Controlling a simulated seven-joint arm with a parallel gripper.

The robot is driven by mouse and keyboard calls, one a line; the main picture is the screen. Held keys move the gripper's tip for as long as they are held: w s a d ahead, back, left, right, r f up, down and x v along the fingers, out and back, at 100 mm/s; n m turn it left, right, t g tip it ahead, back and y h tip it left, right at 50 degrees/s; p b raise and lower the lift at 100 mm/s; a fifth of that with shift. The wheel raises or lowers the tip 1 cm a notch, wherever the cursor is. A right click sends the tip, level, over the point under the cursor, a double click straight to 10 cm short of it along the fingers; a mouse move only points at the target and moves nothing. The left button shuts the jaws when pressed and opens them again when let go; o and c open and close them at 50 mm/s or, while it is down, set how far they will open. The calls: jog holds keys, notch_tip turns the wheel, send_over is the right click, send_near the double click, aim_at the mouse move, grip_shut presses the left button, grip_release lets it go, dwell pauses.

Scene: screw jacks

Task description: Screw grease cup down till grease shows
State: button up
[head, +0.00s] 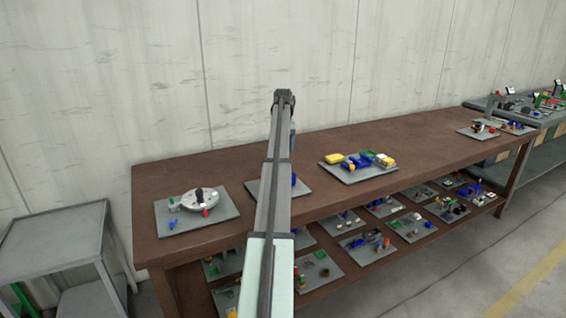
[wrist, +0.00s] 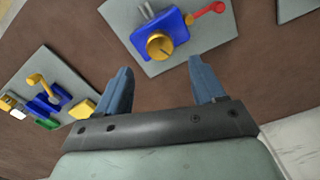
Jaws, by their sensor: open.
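In the wrist view, a blue block (wrist: 150,30) stands on a grey plate (wrist: 118,14) on the brown bench. A round brass cap (wrist: 159,46), which looks like the grease cup, sits on the block's near side. A red lever (wrist: 206,12) sticks out to the right, and a grey cylinder (wrist: 147,10) shows behind. My gripper (wrist: 160,66) is open and empty. The brass cap appears in the gap between its fingertips, apparently beyond them and apart. I see no grease. In the head view my arm covers most of this plate (head: 256,190), and the fingers cannot be made out.
To the left in the wrist view, another plate (wrist: 62,62) carries blue, yellow and green parts. In the head view, a plate with a round white fixture (head: 200,199) lies left on the bench (head: 420,140). More plates fill the lower shelf. A wall stands behind.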

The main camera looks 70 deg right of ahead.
jog(key=shift+f, duration=3.6)
jog(key=c, duration=1.1)
jog(key=shift+o, duration=0.2)
jog(key=shift+m, duration=2.4)
jog(key=o, duration=1.1)
jog(key=shift+c, duration=0.2)
jog(key=shift+r, duration=0.1)
notch_tip(320, 180, up, 14)
